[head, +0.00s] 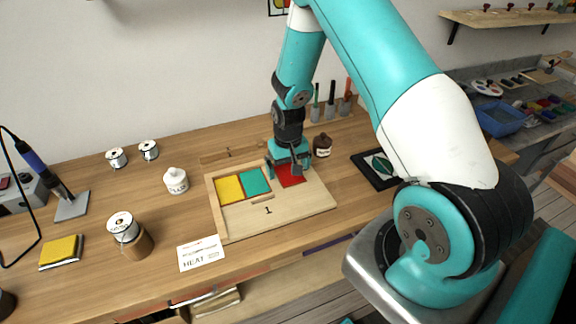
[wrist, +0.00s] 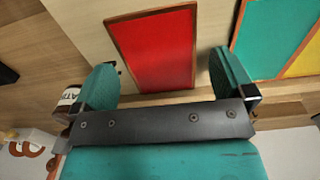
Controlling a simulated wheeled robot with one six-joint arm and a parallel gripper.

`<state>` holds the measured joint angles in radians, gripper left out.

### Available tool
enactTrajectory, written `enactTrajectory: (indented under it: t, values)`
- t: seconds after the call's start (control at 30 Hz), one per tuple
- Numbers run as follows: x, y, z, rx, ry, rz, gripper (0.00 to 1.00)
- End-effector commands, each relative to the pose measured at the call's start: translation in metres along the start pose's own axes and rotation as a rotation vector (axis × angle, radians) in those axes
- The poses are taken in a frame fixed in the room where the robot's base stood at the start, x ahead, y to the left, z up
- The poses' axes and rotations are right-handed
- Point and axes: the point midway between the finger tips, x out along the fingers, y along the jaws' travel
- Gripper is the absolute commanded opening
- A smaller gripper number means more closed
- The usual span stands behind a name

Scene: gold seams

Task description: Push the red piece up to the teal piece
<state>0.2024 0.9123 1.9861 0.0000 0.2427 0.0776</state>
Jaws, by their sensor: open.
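The red piece (head: 291,178) lies flat on the right part of a wooden board. The teal piece (head: 255,181) lies to its left in a framed recess, beside a yellow piece (head: 229,189). A strip of bare wood separates red from teal. My gripper (head: 287,170) is open and low over the back edge of the red piece, partly hiding it. In the wrist view the red piece (wrist: 152,45) shows between and beyond my spread fingers (wrist: 165,80). The teal piece (wrist: 268,38) is beyond the right finger. Whether the fingers touch anything is unclear.
The wooden board (head: 310,203) has a raised rim on its left and back. A small brown jar (head: 322,146) stands close behind my gripper on the right. A white jar (head: 176,181) stands left of the board, and a black-framed picture (head: 367,175) lies to its right.

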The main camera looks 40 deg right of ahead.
Motion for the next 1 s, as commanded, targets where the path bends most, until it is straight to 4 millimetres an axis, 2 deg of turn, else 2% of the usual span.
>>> enactTrajectory:
  t: [0.3,0.33,0.53,0.57,1.0]
  values:
    - [0.003,0.000,0.000,0.000,0.000,0.000,1.00]
    - [0.003,0.000,0.000,0.000,0.000,0.000,0.98]
    - [0.002,0.000,0.000,0.000,0.000,0.000,0.52]
    - [0.002,0.000,0.000,0.000,0.000,0.000,0.50]
    - [0.002,-0.012,0.002,0.005,0.000,0.000,0.50]
